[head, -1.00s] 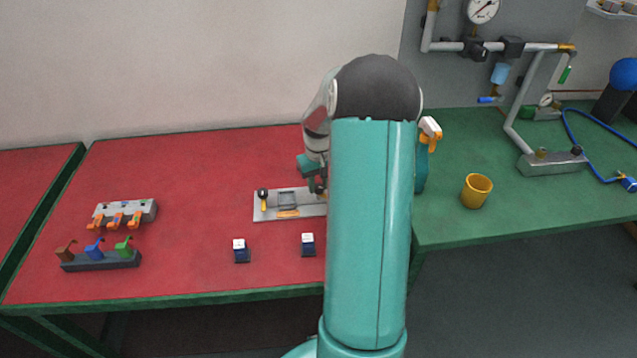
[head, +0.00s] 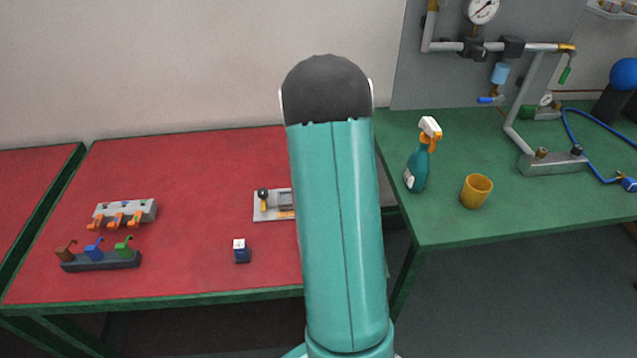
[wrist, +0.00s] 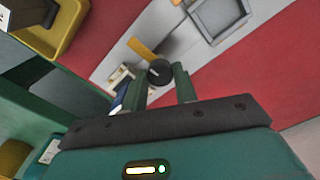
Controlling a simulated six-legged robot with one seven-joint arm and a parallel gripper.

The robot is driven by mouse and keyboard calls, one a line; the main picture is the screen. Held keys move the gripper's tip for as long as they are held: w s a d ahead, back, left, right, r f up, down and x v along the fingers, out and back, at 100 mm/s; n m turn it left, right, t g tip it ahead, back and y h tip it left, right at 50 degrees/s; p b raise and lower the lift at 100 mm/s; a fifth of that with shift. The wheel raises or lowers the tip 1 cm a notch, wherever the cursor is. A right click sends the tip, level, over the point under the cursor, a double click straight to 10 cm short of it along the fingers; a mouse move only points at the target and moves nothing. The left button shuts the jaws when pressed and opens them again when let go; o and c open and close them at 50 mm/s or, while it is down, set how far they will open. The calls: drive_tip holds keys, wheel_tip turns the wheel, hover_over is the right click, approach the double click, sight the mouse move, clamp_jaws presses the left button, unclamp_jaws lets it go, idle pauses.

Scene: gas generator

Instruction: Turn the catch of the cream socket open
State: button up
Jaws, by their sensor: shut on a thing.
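In the wrist view my gripper (wrist: 161,80) has its two green fingers on either side of a round black knob (wrist: 159,72). It is shut on this knob, the catch. An orange-yellow lever (wrist: 140,48) sticks out from the knob across a pale plate (wrist: 170,22). A square grey socket frame (wrist: 218,14) sits on the plate beyond it. In the head view the left part of the plate (head: 259,214) shows, with another black-and-yellow catch (head: 263,196). My arm hides the plate's right part and my gripper there.
A white-topped navy block (head: 241,251) stands in front of the plate. A rack with orange levers (head: 124,212) and one with coloured levers (head: 100,260) stand left. A spray bottle (head: 417,168) and yellow cup (head: 476,191) stand on the green table (head: 450,228).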

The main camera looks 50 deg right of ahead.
drive_tip(key=shift+m, duration=0.5)
drive_tip(key=o, duration=1)
drive_tip(key=shift+c, duration=0.2)
wheel_tip(320, 180, up, 14)
